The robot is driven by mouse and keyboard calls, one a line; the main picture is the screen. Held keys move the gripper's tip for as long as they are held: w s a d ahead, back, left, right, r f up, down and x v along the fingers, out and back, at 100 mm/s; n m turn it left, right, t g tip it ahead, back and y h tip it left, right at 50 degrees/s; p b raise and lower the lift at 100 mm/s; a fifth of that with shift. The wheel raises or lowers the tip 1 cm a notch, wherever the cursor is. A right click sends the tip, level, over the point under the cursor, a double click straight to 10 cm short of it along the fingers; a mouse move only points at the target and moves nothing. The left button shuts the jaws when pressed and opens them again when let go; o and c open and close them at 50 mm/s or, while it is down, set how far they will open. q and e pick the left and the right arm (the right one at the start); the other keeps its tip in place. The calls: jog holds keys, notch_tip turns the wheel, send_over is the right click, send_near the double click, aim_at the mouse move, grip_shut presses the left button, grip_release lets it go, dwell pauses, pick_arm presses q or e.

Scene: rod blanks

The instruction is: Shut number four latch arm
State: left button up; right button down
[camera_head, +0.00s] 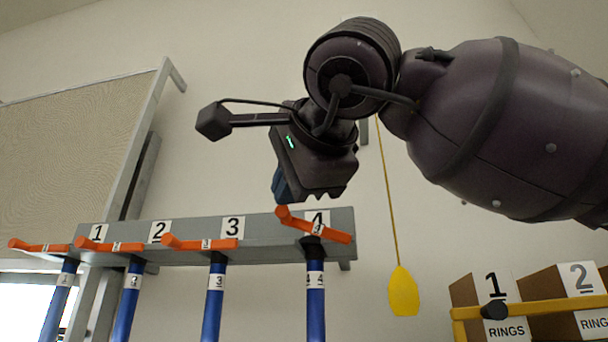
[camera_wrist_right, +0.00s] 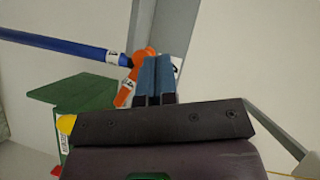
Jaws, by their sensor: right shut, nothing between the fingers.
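The left gripper is out of view.
The grey rail (camera_head: 270,230) also carries orange latch arms 1, 2 and 3 (camera_head: 200,243), each above a blue rod. A yellow paddle (camera_head: 403,292) hangs on a cord to the right. Boxes marked RINGS (camera_head: 507,327) stand behind a yellow bar at lower right.

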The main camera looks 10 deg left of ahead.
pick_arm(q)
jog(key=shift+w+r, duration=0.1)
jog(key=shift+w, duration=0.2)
pick_arm(e)
jog(key=shift+w+a+f, duration=0.1)
jog(key=shift+a+f, duration=0.1)
jog(key=shift+f, duration=0.2)
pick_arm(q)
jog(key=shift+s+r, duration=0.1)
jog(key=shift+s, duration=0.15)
pick_arm(e)
jog(key=s+d+r, duration=0.4)
jog(key=s+r, duration=0.4)
jog(key=s, duration=0.1)
jog(key=shift+r, duration=0.3)
jog(key=shift+d, duration=0.1)
